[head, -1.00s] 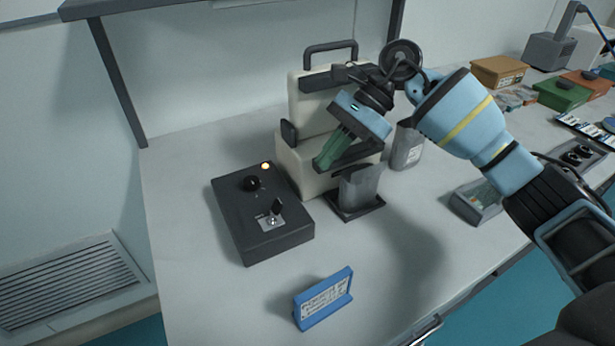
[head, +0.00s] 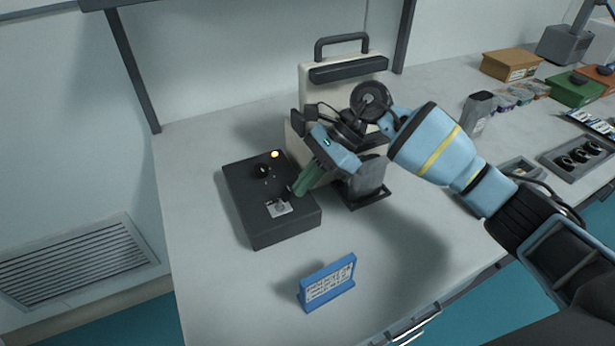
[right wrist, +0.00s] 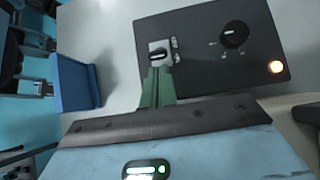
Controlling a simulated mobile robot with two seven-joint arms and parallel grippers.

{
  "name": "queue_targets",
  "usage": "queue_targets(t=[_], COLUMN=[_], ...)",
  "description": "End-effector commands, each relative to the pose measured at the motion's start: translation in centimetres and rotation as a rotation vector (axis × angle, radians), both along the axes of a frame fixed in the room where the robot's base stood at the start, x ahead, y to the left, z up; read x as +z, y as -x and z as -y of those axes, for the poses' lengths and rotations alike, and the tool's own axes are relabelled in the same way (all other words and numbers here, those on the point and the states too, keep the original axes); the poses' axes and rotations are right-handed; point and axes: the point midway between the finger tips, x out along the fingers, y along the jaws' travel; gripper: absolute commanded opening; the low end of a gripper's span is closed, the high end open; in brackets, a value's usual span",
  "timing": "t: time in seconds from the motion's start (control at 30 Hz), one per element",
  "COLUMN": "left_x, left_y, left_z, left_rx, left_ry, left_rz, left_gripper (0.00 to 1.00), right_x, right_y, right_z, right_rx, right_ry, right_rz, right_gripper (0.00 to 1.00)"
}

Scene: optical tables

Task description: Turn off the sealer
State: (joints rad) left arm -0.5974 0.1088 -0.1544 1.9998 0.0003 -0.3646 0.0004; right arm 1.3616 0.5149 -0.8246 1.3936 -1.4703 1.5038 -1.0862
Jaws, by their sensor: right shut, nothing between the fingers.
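The sealer (head: 345,92) is a cream machine with a black top handle. To its left is a black control box (head: 285,232) with a dial (head: 262,170), a lit amber lamp (head: 275,154) and a toggle switch (head: 279,206) on a metal plate. My right gripper (head: 298,192), with green fingers, is shut and empty over the box's right edge, its tips close beside the switch. In the right wrist view the fingertips (right wrist: 157,73) sit just below the switch (right wrist: 158,54); I cannot tell whether they touch. The lamp (right wrist: 276,67) glows there too. My left gripper is out of view.
A blue sign stand (head: 328,283) is on the table in front of the box. A grey holder (head: 367,182) stands at the sealer's front. Boxes and trays (head: 575,157) lie to the right. The table left of the box is clear.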

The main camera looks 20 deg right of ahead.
Motion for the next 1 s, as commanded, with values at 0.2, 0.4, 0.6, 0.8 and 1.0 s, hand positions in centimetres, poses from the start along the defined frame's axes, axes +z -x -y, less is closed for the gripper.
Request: queue_targets(t=[0.2,0.4,0.6,0.8,1.0], left_x=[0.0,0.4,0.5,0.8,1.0], left_y=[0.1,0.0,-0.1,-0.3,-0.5], left_z=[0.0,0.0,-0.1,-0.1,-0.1], left_rx=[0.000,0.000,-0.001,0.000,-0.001], left_ry=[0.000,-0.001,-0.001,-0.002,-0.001], left_rz=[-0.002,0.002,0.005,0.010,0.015], left_gripper=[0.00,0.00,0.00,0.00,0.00], right_x=[0.1,0.5,0.5,0.7,1.0], right_y=[0.0,0.0,0.1,0.1,0.1], right_z=[0.0,-0.2,-0.3,-0.5,-0.7], right_rx=[0.001,0.001,0.001,0.001,0.001], right_ry=[0.007,0.048,0.075,0.108,0.147], right_rz=[0.002,0.011,0.016,0.022,0.031], right_gripper=[0.00,0.00,0.00,0.00,0.00])
